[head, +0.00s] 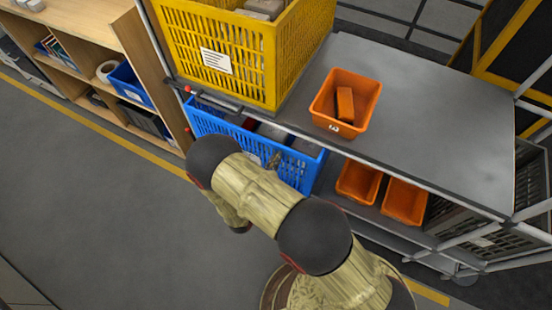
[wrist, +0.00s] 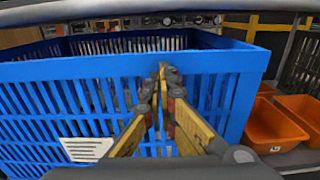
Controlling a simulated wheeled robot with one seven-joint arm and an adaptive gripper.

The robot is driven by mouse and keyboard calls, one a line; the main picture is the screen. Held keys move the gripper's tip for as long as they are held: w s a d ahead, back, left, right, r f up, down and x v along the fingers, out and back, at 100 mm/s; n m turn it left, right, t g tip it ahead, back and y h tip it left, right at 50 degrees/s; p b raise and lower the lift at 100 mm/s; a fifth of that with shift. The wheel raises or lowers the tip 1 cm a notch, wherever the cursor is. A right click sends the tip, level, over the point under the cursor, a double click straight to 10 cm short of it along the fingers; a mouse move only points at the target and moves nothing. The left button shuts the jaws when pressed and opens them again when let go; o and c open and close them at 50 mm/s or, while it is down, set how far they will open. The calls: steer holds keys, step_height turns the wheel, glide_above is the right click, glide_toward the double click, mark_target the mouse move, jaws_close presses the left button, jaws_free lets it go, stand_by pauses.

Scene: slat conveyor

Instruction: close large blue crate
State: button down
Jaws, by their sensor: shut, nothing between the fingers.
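The large blue crate (head: 302,172) sits on the lower shelf of the trolley, below the yellow crate, with grey and dark contents partly visible in the head view. In the wrist view the blue crate (wrist: 215,62) fills most of the picture, its top open and a white label low on its front wall. My gripper (wrist: 163,68) is shut and empty, its fingertips at the crate's front rim; whether they touch it is unclear.
A yellow crate (head: 285,50) and an orange bin (head: 318,108) holding an orange block (head: 345,104) stand on the grey top shelf (head: 430,130). Two orange bins (head: 404,202) sit right of the blue crate. A wooden shelf unit (head: 95,30) stands left. The floor in front is clear.

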steer(key=x, duration=0.7)
steer(key=shift+w+r, duration=0.1)
steer(key=p+v, duration=0.2)
steer(key=v, duration=1.2)
